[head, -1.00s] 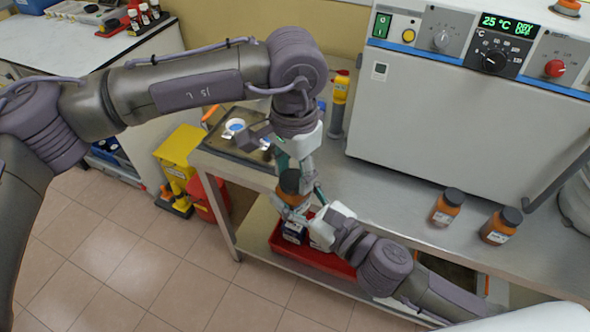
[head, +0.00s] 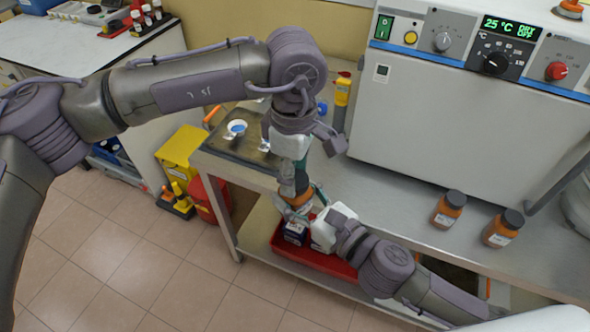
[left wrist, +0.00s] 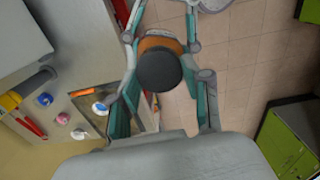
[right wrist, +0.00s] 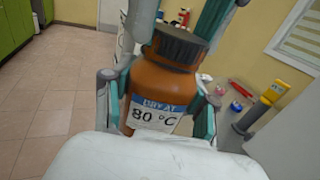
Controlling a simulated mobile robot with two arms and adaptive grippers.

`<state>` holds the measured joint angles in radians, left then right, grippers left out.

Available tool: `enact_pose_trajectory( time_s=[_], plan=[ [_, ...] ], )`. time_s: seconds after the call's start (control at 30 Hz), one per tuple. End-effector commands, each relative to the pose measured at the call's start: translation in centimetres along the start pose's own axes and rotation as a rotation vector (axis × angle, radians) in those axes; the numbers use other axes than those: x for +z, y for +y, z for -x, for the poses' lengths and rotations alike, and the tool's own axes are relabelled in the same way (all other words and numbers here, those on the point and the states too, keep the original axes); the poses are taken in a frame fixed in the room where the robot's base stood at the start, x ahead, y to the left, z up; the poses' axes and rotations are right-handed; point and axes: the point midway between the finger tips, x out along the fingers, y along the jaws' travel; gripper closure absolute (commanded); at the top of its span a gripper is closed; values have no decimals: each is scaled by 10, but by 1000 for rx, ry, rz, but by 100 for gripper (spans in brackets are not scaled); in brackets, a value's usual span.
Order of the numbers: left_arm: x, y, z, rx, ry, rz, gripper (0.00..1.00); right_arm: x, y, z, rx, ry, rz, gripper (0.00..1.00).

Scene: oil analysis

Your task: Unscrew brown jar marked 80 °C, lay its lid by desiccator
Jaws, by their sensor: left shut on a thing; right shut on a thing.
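The brown jar (right wrist: 165,88) with the label 80 °C stands upright in my right gripper (head: 302,207), which is shut around its body. It is held in the air off the front edge of the bench. Its black lid (left wrist: 160,70) is on the jar. My left gripper (head: 297,180) comes down from above and is shut on the lid, with its fingers on either side. The two grippers are very close together. In the head view the jar is mostly hidden by the fingers. A pale rounded vessel (head: 577,203), perhaps the desiccator, is cut off at the right edge.
Two more brown jars with black lids, a left one (head: 448,208) and a right one (head: 502,228), stand on the steel bench (head: 390,190) before the oven (head: 450,120). A red bin (head: 335,268) is below.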

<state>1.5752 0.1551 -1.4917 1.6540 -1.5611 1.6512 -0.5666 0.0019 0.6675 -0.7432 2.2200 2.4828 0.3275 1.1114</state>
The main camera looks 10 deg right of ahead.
Motion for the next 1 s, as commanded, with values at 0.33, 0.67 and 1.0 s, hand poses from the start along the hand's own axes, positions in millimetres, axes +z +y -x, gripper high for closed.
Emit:
enact_pose_trajectory(
  time_s=[0.33, 0.67, 1.0],
  plan=[
    [-3, 0, 1, 8, -9, 910, 93, 4, 6, 0, 15, -10, 0, 100],
    [-6, -3, 1, 10, -8, 1771, 93, 3, 5, 1, 14, -9, 0, 100],
    [-4, -5, 1, 15, -7, 2570, 93, 3, 3, 1, 8, -7, 2, 100]
  ],
)
